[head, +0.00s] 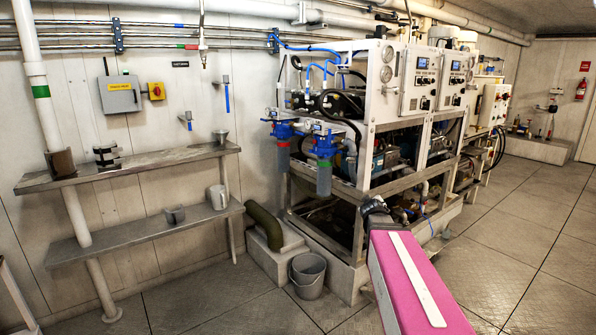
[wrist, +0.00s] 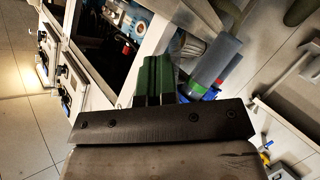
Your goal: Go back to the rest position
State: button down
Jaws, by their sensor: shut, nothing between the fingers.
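My gripper (wrist: 153,62) shows in the wrist view as two green fingers side by side in front of a dark bar. The fingers are together with nothing between them. The watermaker's steel frame and a grey filter housing with a blue cap (wrist: 216,60) lie beyond the fingers. I cannot tell how near they are. In the head view my pink arm link reaches up from the bottom edge towards the machine's front. A dark joint shows at its far end, and the gripper cannot be made out there.
The watermaker (head: 385,120) stands at the centre. Blue-capped filters (head: 324,172) hang at its left front. Steel shelves (head: 130,167) with cups line the left wall. A grey bucket (head: 308,277) stands on the floor. Open tiled floor (head: 530,230) lies to the right.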

jog(key=s+a+f+m+g+y, duration=0.1)
jog(key=s+a+f+g, duration=0.2)
jog(key=s+f, duration=0.4)
jog(key=s+a+f+m+g+y, duration=0.1)
jog(key=s+a+f+m+g, duration=0.1)
jog(key=s+f+g, duration=0.4)
jog(key=s+a+f+m+g+y, duration=0.1)
jog(key=s+a+f+g, duration=0.3)
jog(key=s+f, duration=0.4)
jog(key=s+a+m, duration=0.1)
jog(key=s, duration=0.2)
jog(key=shift+f+g+y, duration=0.3)
jog(key=shift+g, duration=0.1)
jog(key=shift+a, duration=0.1)
